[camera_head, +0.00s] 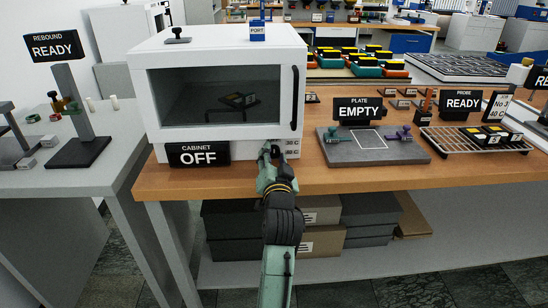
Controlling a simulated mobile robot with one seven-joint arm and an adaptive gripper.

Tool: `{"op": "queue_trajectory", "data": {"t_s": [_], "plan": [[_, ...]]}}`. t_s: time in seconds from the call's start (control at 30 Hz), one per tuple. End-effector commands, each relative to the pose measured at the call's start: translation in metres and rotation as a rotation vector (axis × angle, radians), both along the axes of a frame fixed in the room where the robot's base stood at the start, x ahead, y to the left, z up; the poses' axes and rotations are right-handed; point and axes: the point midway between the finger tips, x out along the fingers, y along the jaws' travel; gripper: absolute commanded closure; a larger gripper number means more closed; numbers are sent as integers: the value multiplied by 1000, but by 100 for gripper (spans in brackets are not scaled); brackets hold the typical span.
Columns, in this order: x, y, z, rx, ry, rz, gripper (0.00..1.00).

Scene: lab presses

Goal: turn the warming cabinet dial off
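The white warming cabinet (222,55) stands on the wooden bench with its dark glass door closed. A black sign (198,154) at its lower front reads "CABINET OFF". Temperature marks (292,148), "30 C" and "40 C", show at the lower right of the front. My gripper (272,152) is at the cabinet's lower front, between the sign and these marks. It covers the place where the dial seems to be, so I cannot make out the dial or its pointer. I cannot tell whether the fingers are open or touch anything.
A grey plate (372,157) with an "EMPTY" sign (358,111) lies to the right, then a wire rack (452,146). A "READY" stand (78,122) is on the left table. Boxes (318,214) fill the shelf below. The bench's front strip right of my arm is clear.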

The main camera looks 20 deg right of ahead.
Motion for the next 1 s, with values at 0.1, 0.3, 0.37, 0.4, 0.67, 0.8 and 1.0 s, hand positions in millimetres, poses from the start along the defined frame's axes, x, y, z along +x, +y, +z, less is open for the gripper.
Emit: {"op": "queue_trajectory", "data": {"t_s": [0.1,0.3,0.37,0.4,0.67,0.8,1.0], "plan": [[-2,1,0,0,0,0,64],[-28,8,0,-1,-1,-1,64],[-38,11,0,-1,0,0,64],[-45,13,0,0,0,0,64],[-71,20,0,0,1,-1,64],[-73,21,0,0,1,-1,64],[-72,21,0,0,0,0,64]]}}
